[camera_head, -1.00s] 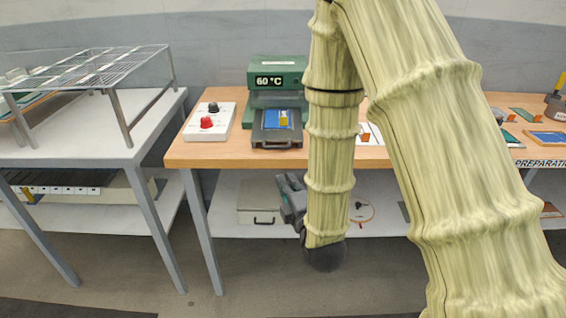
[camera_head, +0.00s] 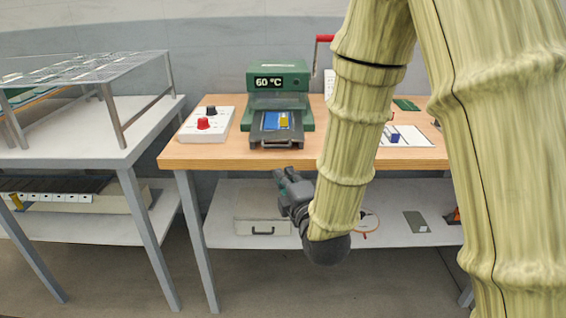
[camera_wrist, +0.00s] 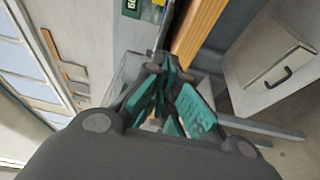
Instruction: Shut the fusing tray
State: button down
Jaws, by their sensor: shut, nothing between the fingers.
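The green press (camera_head: 279,78) with a "60 °C" display stands on the wooden table. Its dark grey fusing tray (camera_head: 277,139) sticks out at the front, with a handle on its near edge. A blue piece (camera_head: 271,121) and a yellow piece (camera_head: 284,121) lie on the tray. My gripper (camera_head: 283,176) is shut and empty, below and in front of the table edge, apart from the tray. In the wrist view its teal-padded fingers (camera_wrist: 158,68) are together, and part of the press (camera_wrist: 131,7) shows at the top.
A white control box (camera_head: 207,124) with a red and a black knob stands left of the press. A red lever (camera_head: 324,38) shows at the right. A grey case (camera_head: 262,228) is on the shelf below. A wire rack (camera_head: 90,68) stands on the left table.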

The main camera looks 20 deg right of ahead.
send_near(284, 141)
jog(key=a, duration=0.1)
jog(key=w+a, duration=0.1)
jog(key=a, duration=0.1)
jog(key=shift+w+a, duration=0.35)
jog(key=shift+a, duration=0.05)
jog(key=shift+w+d, duration=0.45)
jog(key=shift+w, duration=0.05)
jog(key=w, duration=0.2)
jog(key=w+d, duration=0.1)
jog(key=w, duration=0.2)
jog(key=w+d, duration=0.1)
jog(key=w, duration=0.2)
jog(key=shift+d+p, duration=0.1)
jog(key=shift+p, duration=0.2)
